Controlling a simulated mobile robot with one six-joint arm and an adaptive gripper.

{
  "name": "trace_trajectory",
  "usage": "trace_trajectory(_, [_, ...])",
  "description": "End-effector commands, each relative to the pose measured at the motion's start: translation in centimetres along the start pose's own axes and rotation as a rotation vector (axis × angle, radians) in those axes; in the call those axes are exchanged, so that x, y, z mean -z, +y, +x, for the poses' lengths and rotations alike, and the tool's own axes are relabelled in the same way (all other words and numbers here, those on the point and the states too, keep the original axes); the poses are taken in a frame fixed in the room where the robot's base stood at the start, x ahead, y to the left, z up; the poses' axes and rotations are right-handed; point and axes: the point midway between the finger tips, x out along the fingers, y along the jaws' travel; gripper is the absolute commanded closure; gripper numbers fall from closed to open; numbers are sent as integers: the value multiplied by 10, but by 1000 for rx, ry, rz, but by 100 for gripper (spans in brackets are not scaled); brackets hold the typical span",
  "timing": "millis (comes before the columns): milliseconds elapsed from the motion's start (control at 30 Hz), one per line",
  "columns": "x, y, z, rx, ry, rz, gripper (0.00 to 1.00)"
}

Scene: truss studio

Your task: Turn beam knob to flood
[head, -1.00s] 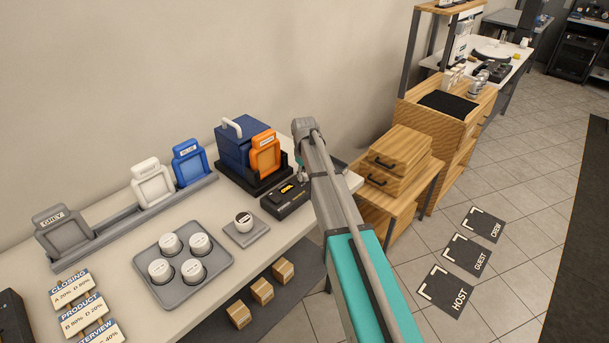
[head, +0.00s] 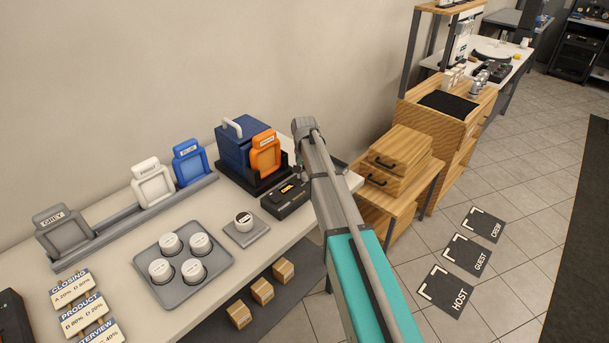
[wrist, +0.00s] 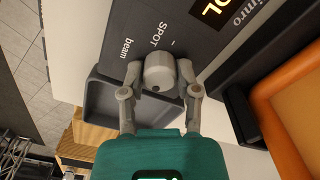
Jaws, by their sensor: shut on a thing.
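The beam knob (wrist: 160,68) is a round grey knob on a dark panel in the wrist view. A "FLOOD" mark is not readable. In the head view the dark control box (head: 287,199) with a small lit display stands on the table beside my arm. My arm hides the knob and my fingers there.
An orange frame (head: 265,153) and a blue case (head: 233,148) stand close behind the control box. Wooden drawers (head: 399,160) stand right.

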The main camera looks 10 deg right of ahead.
Motion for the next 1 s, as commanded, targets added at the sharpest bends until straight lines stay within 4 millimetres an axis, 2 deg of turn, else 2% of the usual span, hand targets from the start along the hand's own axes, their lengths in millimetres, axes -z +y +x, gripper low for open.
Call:
trace_trajectory(233, [-3, 2, 0, -3, -8, 65, 100])
trace_trajectory(633, [-3, 2, 0, -4, -8, 72, 100])
trace_trajectory(667, [-3, 2, 0, -4, -8, 72, 54])
trace_trajectory(700, [-3, 2, 0, -3, -7, 72, 47])
trace_trajectory(833, [-2, 2, 0, -3, -5, 71, 24])
trace_trajectory(1000, [-1, 1, 0, -2, -4, 71, 24])
